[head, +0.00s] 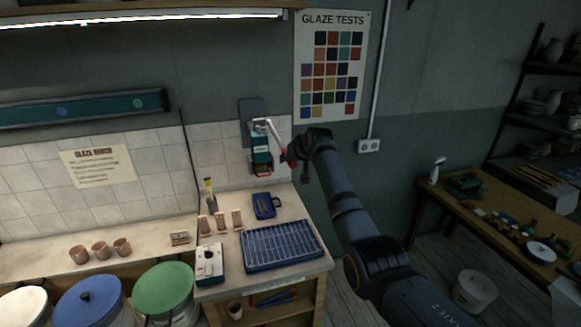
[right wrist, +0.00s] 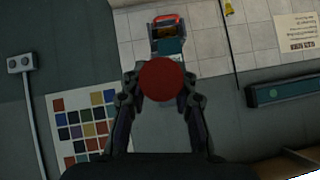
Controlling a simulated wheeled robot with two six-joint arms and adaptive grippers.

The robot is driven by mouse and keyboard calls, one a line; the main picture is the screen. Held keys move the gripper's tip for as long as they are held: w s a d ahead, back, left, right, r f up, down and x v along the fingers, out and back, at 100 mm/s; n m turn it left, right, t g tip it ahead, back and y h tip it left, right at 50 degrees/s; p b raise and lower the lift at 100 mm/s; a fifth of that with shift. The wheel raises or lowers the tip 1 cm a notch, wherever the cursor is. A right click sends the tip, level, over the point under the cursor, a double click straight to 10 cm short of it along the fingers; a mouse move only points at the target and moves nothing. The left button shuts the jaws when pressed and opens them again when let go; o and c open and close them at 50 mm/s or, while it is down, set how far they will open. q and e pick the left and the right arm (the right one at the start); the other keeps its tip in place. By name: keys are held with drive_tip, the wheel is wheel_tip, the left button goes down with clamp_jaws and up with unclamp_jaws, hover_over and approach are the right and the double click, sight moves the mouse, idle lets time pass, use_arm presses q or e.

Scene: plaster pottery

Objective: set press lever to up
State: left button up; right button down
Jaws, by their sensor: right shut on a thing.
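The press (head: 261,158) is a small teal and grey device on a dark plate on the tiled wall. Its lever (head: 274,132) runs from the pale top of the press down to the right, tilted. My right gripper (head: 287,154) is at the lever's outer end. In the right wrist view the press (right wrist: 170,46) lies beyond the red round knob (right wrist: 160,80) of the lever. My right gripper (right wrist: 160,88) is shut on this knob, one finger on each side. The knob hides part of the lever. My left gripper is not in view.
Below the press, a counter holds a blue compartment tray (head: 282,246), a blue box (head: 265,206), a white and green device (head: 209,264) and clay pieces. A glaze test poster (head: 332,66) hangs right of the press. A wall socket (head: 369,145) is near my right arm.

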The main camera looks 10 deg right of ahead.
drive_tip(key=shift+r+g, duration=0.5)
drive_tip(key=shift+r, duration=1)
drive_tip(key=shift+w+r, duration=0.1)
drive_tip(key=shift+r, duration=0.05)
drive_tip(key=c, duration=1.1)
unclamp_jaws()
drive_tip(key=shift+o, duration=0.2)
drive_tip(key=v, duration=1.2)
